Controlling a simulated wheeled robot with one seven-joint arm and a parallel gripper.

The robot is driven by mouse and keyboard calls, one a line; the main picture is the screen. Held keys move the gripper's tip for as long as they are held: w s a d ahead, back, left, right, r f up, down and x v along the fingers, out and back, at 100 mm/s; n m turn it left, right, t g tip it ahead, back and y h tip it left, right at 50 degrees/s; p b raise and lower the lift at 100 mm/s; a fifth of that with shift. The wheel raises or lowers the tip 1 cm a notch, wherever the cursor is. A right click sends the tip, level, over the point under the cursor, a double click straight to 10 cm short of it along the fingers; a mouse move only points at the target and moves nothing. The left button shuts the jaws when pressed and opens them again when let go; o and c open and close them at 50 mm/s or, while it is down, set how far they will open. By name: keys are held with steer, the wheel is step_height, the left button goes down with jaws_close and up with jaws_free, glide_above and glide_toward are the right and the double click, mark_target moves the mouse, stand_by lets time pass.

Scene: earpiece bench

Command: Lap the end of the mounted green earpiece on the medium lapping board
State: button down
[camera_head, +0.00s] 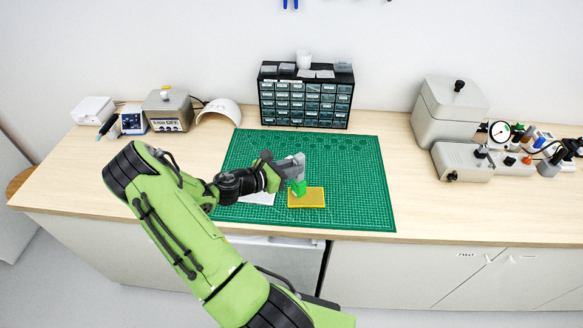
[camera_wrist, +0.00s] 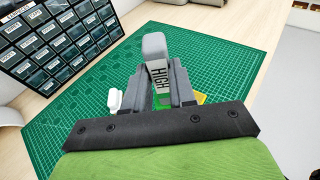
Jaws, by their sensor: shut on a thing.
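My gripper (camera_head: 284,172) is shut on a grey block (camera_wrist: 154,47), which carries a label reading "HIGH" in the wrist view. A bright green piece (camera_head: 299,187), apparently the green earpiece, shows below the grey block. It is just above or touching the yellow lapping board (camera_head: 311,199); I cannot tell which. The yellow board lies flat on the cutting mat, and a corner of it (camera_wrist: 201,98) shows behind the fingers in the wrist view. No grade marking on it is legible. A pale board (camera_head: 260,199) lies to its left, partly hidden by my arm.
The green cutting mat (camera_head: 357,190) is clear on the right. A dark drawer rack (camera_head: 305,103) stands behind it. Grey machines (camera_head: 449,112) stand at the right, a soldering station (camera_head: 168,110) and a white curved shell (camera_head: 220,111) at the left.

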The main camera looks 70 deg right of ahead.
step_height(320, 180, up, 6)
steer(key=p, duration=0.5)
stand_by(0.4)
